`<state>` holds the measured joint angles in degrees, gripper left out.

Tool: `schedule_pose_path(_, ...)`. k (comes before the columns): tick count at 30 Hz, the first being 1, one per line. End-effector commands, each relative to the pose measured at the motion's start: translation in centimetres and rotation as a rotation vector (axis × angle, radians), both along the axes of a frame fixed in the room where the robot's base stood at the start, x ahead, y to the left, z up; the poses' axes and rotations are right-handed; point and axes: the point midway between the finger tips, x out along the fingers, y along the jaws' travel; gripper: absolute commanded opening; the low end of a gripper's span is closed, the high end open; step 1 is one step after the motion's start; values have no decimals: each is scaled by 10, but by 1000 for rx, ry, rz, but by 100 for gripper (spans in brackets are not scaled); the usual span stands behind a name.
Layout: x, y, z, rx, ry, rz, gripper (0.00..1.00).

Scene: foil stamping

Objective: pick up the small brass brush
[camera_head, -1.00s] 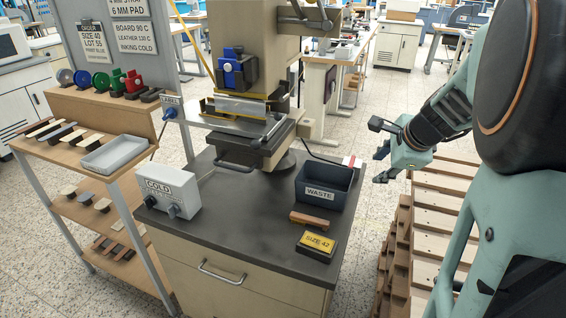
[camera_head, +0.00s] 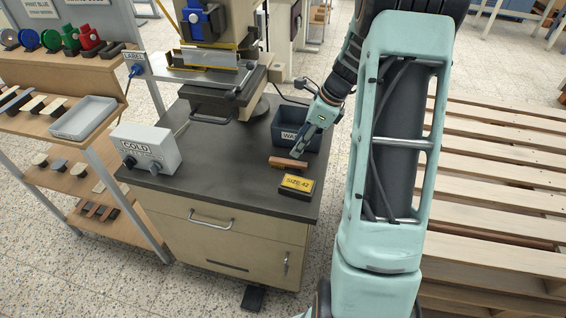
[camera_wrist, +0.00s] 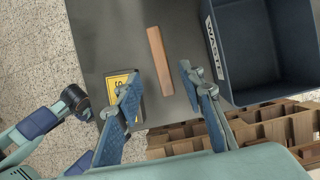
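The small brass brush (camera_head: 287,163) is a reddish-brown wooden bar lying flat on the dark bench top, between the waste bin and the yellow size block. No bristles show. In the wrist view the brush (camera_wrist: 159,62) runs lengthwise between the two fingers, farther off than the fingertips. My gripper (camera_wrist: 158,80) is open and empty, with a blue-padded finger on each side of the brush's line. In the head view my gripper (camera_head: 300,148) is over the bench, close above the brush and in front of the waste bin. I cannot tell the exact height gap.
The dark waste bin (camera_head: 312,139) stands just behind my gripper. The yellow-topped SIZE 42 block (camera_head: 297,184) lies in front of the brush. A white COLD control box (camera_head: 146,150) stands at the bench's left. The stamping press is behind; wooden pallets (camera_head: 490,165) are stacked at right.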

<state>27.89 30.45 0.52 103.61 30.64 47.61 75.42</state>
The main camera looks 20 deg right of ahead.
Motion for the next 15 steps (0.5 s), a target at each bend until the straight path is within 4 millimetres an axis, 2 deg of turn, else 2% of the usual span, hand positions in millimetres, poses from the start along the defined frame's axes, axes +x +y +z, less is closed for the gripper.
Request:
schedule_pose_path(1, 1, 4, -11, 3, 4, 2, 36)
schedule_pose_path(3, 4, 7, -20, 3, 2, 2, 36)
schedule_pose_path(10, 8, 13, -37, 0, 0, 1, 36)
schedule_pose_path(15, 12, 20, -61, 1, 2, 2, 36)
